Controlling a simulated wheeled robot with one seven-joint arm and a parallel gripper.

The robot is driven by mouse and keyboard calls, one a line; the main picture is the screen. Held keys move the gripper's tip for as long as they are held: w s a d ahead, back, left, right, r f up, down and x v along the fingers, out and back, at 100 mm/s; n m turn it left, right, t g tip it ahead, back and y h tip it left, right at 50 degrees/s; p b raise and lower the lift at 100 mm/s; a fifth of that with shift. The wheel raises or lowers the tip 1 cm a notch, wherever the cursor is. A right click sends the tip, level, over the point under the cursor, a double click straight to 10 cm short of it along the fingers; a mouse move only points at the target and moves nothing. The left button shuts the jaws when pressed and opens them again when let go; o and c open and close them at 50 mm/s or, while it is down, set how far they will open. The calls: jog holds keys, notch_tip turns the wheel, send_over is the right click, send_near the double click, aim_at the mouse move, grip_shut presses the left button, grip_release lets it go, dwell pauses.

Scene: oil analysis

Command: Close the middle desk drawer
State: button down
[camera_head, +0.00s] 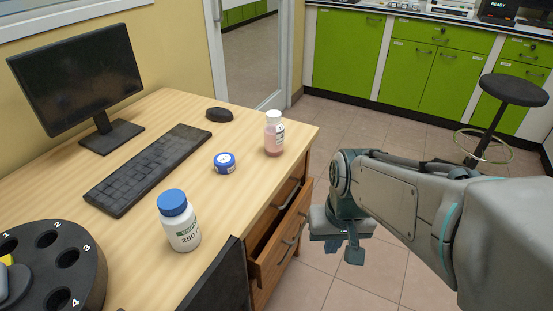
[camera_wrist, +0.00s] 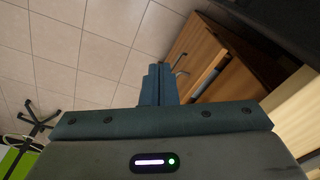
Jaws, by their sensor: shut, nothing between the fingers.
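The wooden desk (camera_head: 140,120) has drawers at its right front end. A drawer with a metal handle (camera_head: 293,236) is pulled out, with its dark inside showing; it seems to be the middle one. Another drawer front (camera_head: 287,192) is above it. My gripper (camera_head: 353,252) points down, shut and empty, to the right of the open drawer and apart from it. In the wrist view the shut fingers (camera_wrist: 158,85) point toward the floor beside the wooden drawer fronts (camera_wrist: 205,55) and a handle. The lower drawers are partly hidden in the head view.
On the desk are a monitor (camera_head: 77,78), keyboard (camera_head: 150,167), mouse (camera_head: 219,114), blue-capped bottle (camera_head: 181,230), small blue jar (camera_head: 225,163), pink-filled bottle (camera_head: 274,138) and black numbered carousel (camera_head: 85,270). A dark chair back (camera_head: 220,280) stands before the desk. A stool (camera_head: 512,90) stands far right. Open floor surrounds my gripper.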

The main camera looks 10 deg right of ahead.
jog(key=w+d+f+m+t+y, duration=0.1)
jog(key=w+d+f+m+y, duration=0.15)
jog(key=w+f+m, duration=0.4)
jog(key=w+d+f+m+t+y+b, duration=0.1)
jog(key=w+d+m+t+y, duration=0.2)
jog(key=m, duration=0.7)
jog(key=w+d+f+m+y, duration=0.2)
jog(key=w+d+f+m, duration=0.15)
jog(key=w+m, duration=0.4)
jog(key=b+x, duration=0.1)
jog(key=x, duration=0.3)
jog(key=a+b+x, duration=0.1)
jog(key=b+x, duration=0.1)
jog(key=x, duration=0.2)
jog(key=r+b+x, duration=0.1)
jog(key=b+x, duration=0.1)
jog(key=x, duration=0.2)
jog(key=shift+s+a+f, duration=0.15)
jog(key=shift+a+f, duration=0.1)
jog(key=shift+a, duration=0.15)
jog(key=shift+w+a+h, duration=0.25)
jog(key=shift+w+a, duration=0.1)
jog(key=shift+a, duration=0.1)
